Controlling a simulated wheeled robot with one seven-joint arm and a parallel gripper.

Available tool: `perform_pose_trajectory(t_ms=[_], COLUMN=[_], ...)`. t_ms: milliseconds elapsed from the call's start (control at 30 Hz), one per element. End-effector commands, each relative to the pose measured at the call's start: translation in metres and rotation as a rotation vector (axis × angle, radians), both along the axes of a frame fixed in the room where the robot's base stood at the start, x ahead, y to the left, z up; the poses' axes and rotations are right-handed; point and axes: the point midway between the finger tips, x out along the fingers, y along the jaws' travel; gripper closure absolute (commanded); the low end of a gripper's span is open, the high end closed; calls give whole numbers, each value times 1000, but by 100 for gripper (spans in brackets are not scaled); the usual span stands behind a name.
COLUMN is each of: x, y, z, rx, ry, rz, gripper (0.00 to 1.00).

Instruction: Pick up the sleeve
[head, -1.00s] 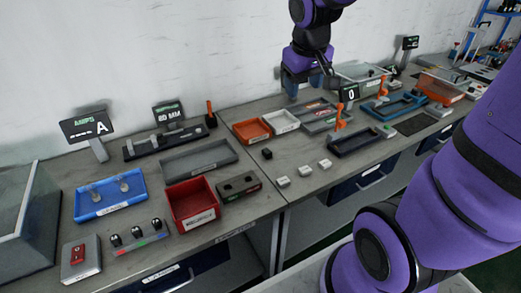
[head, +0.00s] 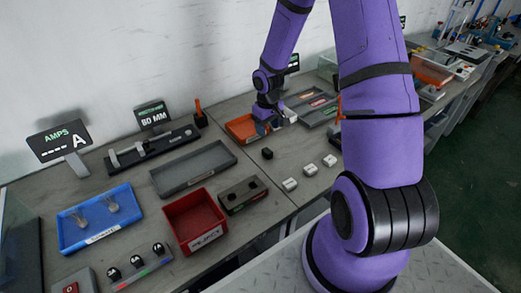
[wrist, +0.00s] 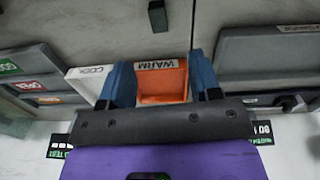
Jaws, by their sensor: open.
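My gripper (head: 268,123) is open and hangs over the orange tray (head: 240,128) at the back of the bench. In the wrist view its two blue fingers (wrist: 160,62) stand apart, with the orange tray marked WARM (wrist: 163,86) showing between them. I see nothing held between the fingers. A small black block (head: 267,153) sits on the bare bench in front of the orange tray. A black piece also shows at the top of the wrist view (wrist: 157,17). I cannot tell whether this is the sleeve; no other piece is clearly a sleeve.
A white tray marked COOL (wrist: 88,76) stands beside the orange one. Several small white blocks (head: 310,170) lie in front. A red bin (head: 193,222), a blue tray (head: 70,236), a long grey tray (head: 165,187) and a black fixture (head: 243,194) fill the bench at left.

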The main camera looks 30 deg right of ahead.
Motion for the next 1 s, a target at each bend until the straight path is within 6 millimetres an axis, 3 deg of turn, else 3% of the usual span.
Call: perform_pose_trajectory(t_ms=[500, 767, 1000], x=[0, 0, -1], y=[-1, -2, -8], z=[-65, -81, -112], rx=[23, 22, 23], ry=[13, 11, 12], rz=[4, 4, 3], gripper=[43, 43, 43])
